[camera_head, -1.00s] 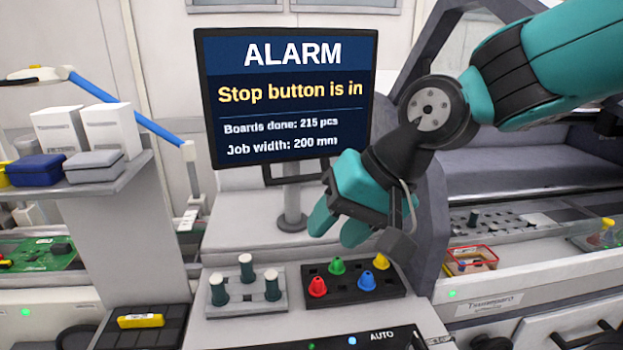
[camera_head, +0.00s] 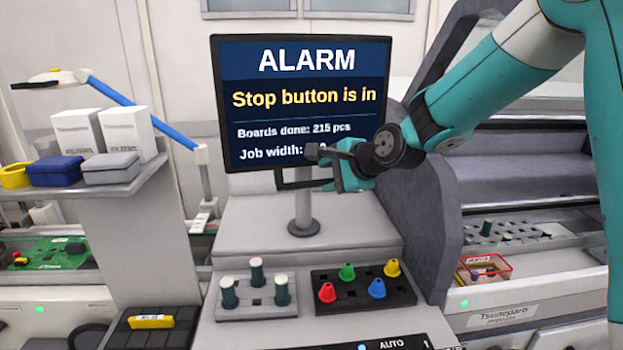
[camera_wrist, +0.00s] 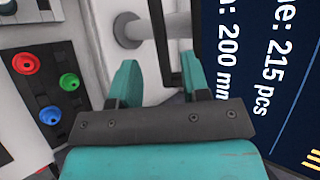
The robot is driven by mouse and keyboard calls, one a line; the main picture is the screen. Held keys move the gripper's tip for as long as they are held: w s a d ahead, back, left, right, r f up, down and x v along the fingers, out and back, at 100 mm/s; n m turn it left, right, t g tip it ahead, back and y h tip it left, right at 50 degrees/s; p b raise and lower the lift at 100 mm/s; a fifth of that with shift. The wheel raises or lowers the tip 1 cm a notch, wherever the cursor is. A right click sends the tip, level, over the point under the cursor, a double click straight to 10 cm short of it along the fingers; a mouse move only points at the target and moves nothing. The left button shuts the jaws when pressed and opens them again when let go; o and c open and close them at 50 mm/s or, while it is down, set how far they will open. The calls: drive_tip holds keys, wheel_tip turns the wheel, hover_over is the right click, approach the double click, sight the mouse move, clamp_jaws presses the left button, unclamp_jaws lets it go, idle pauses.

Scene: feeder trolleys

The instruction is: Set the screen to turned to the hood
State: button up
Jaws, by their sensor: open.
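The screen (camera_head: 300,105) stands on a grey post and faces my body camera, reading "ALARM, Stop button is in". A dark handle (camera_head: 294,185) hangs below its lower edge. My gripper (camera_head: 338,174) is at the screen's lower right, in front of part of its last text line. In the wrist view my gripper (camera_wrist: 160,70) is open, and the dark handle bar (camera_wrist: 160,40) shows between its fingertips. I cannot tell whether a finger touches it. The screen (camera_wrist: 270,90) fills the right of that view. The hood (camera_head: 425,175) is the dark grey housing to the right.
Below the screen are a grey block with dark pegs (camera_head: 255,295) and a black tray (camera_head: 345,304) with coloured cones. A shelf (camera_head: 110,190) with boxes stands left. A red-rimmed bin (camera_head: 487,270) sits right. The grey desk around the post is clear.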

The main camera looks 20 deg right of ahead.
sight(311, 183)
drive_tip(key=p+x, duration=0.1)
drive_tip(key=x, duration=0.6)
clamp_jaws()
